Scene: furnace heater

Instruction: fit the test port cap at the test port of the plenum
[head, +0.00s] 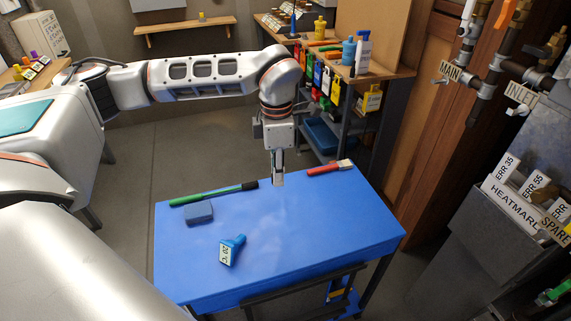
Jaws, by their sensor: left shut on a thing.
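My left gripper (278,178) points straight down over the far middle of the blue table. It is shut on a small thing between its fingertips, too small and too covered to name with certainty. I cannot make out a test port cap elsewhere, and I cannot identify the plenum or its test port in this view. My right gripper is not in view.
Labelled pipes (487,75) and a grey bin (485,235) stand at right.

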